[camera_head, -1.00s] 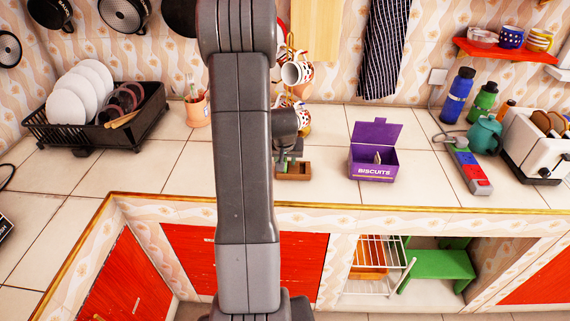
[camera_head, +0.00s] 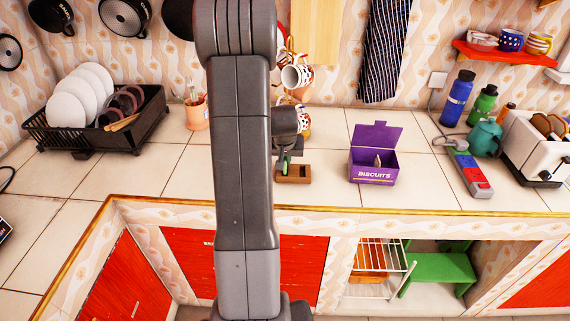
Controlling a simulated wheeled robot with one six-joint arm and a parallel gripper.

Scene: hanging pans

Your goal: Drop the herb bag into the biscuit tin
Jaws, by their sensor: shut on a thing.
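The purple biscuit tin (camera_head: 373,174) stands on the tiled counter right of my arm, its lid raised at the back. A small pale item shows inside it. My gripper (camera_head: 284,155) is to the left of the tin, just above a small brown wooden box (camera_head: 294,175). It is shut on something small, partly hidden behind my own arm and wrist. A bit of dark green shows at the fingertips; I cannot make out clearly that it is the herb bag.
A dish rack with plates (camera_head: 85,140) and a utensil pot (camera_head: 196,112) are on the left. Mugs (camera_head: 297,76) hang behind my wrist. Bottles (camera_head: 458,98), a teal jug (camera_head: 485,138) and a toaster (camera_head: 533,148) stand right. Counter between box and tin is clear.

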